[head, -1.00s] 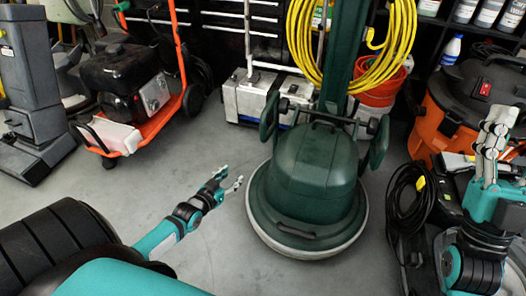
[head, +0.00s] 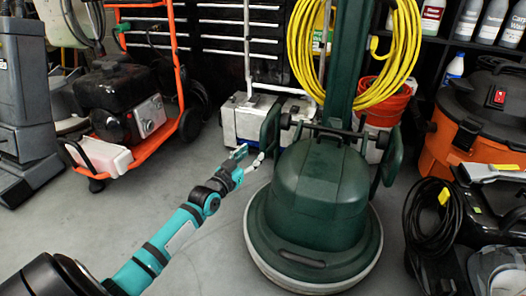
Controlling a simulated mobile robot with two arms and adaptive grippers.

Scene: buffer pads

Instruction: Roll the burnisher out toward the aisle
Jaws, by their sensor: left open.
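The burnisher (head: 318,205) is a dark green floor machine with a domed body, a round base with a pale rim and an upright green column. It stands upright on the floor right of centre in the head view. A yellow cord (head: 402,60) hangs coiled at its column. Its top end is out of the picture. My left gripper (head: 250,156) is open and empty, just left of the dome and below a dark green loop-shaped part (head: 270,125) on the machine's left side. I cannot tell whether it touches the machine. My right gripper is out of view.
An orange-framed engine machine (head: 125,105) and a grey floor machine (head: 25,110) stand at left. A metal case (head: 235,122) and a red bucket (head: 385,105) are behind the burnisher. An orange vacuum (head: 450,130) and a coiled black cable (head: 430,225) crowd the right. Floor at left front is clear.

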